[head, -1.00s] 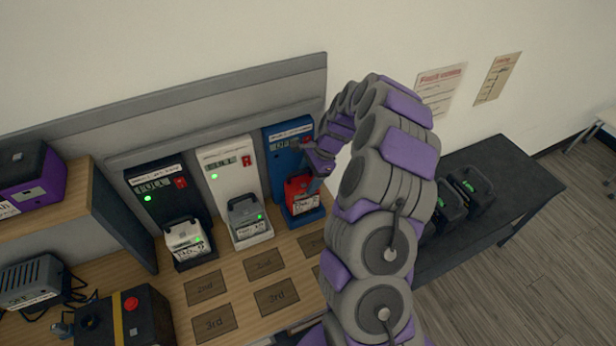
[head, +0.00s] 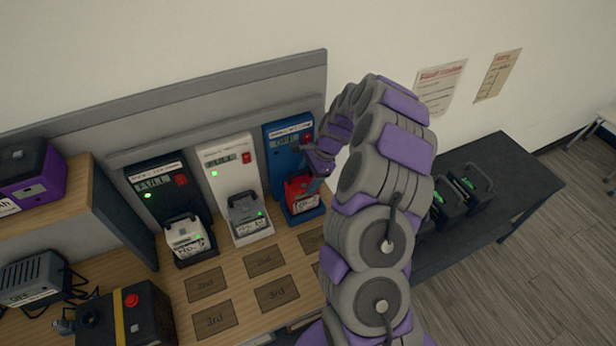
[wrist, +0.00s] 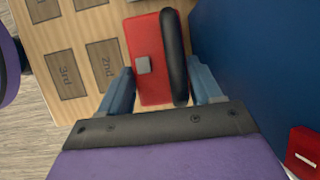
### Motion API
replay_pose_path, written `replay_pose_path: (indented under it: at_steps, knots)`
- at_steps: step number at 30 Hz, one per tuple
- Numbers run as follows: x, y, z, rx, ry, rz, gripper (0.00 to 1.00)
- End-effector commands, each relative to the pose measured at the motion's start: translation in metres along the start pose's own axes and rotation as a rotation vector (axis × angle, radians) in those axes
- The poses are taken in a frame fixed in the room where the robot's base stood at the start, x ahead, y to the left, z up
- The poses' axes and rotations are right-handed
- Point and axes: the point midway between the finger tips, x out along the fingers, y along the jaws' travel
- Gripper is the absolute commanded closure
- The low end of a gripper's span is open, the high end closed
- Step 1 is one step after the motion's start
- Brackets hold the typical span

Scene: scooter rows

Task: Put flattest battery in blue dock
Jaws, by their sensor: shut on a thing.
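A red battery (head: 301,188) with a black handle is at the foot of the blue dock (head: 282,150), the rightmost of three docks. My gripper (head: 318,165) reaches it from the right. In the wrist view, my gripper (wrist: 163,90) is shut on the red battery (wrist: 150,75), with a finger on each side of it. The dock's blue face (wrist: 235,50) is close to the right finger. I cannot tell whether the battery is fully seated. A white battery (head: 186,238) is in the black dock (head: 150,190), and a grey battery (head: 248,213) is in the white dock (head: 228,165).
Mats marked 2nd (head: 206,284) and 3rd (head: 277,294) lie bare on the wooden bench. A black box with a red button (head: 125,315) is at the front left. Dark batteries (head: 475,185) stand on a dark table (head: 520,190) to the right.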

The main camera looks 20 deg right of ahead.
Motion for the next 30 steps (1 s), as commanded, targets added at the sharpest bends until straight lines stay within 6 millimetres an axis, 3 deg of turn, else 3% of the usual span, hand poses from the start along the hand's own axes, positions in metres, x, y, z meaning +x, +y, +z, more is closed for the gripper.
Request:
replay_pose_path:
  at_steps: [23,24,30]
  knots:
    - [0.009,0.0,-0.004,0.0,-0.001,-0.001,1.0]
    - [0.009,0.0,-0.004,0.0,-0.001,-0.002,0.33]
    - [0.01,0.0,-0.004,0.0,-0.001,0.0,0.14]
